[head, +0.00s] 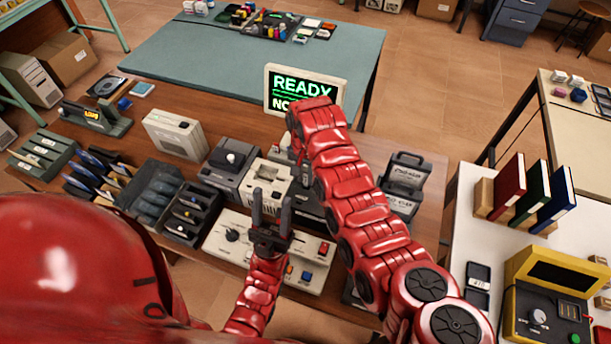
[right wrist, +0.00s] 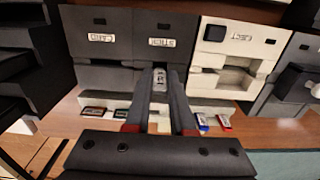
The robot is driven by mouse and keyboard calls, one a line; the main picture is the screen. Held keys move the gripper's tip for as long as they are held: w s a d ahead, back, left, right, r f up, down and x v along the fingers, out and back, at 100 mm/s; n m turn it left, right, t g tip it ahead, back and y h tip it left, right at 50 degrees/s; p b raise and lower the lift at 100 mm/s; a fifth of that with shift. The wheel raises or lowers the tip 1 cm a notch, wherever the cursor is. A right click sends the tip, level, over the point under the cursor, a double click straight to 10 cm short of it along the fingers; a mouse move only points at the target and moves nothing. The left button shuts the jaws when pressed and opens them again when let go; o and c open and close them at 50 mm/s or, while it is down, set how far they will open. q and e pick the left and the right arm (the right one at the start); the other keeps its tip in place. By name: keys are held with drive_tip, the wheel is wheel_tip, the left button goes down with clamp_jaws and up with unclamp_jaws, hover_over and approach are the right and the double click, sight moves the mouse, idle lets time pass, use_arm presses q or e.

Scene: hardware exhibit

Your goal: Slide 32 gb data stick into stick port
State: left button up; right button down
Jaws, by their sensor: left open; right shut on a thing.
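My right gripper (right wrist: 160,80) is shut on the data stick (right wrist: 158,82), a small grey piece with unreadable print, held between the two dark fingers in the right wrist view. Just ahead of the fingertips is a dark panel (right wrist: 145,60) with a label reading STICK (right wrist: 163,43) and a small dark slot (right wrist: 163,26) beside it. I cannot tell whether the stick touches the panel. In the head view my right arm hides the stick and most of this unit. My left gripper (head: 271,206) is open and empty above the white control box (head: 225,250).
A CARD label (right wrist: 101,37) is left of the STICK label; a white unit labelled EJECT (right wrist: 243,38) is right. A READY screen (head: 292,84) stands behind my right arm. Trays (head: 190,215) and devices crowd the bench.

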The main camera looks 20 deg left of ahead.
drive_tip(key=shift+f, duration=0.15)
idle(0.4)
drive_tip(key=shift+f+b, duration=0.85)
drive_tip(key=shift+f, duration=0.3)
drive_tip(key=c, duration=0.7)
unclamp_jaws()
drive_tip(key=shift+r, duration=0.15)
drive_tip(key=shift+r+p, duration=0.6)
drive_tip(key=shift+r, duration=3.35)
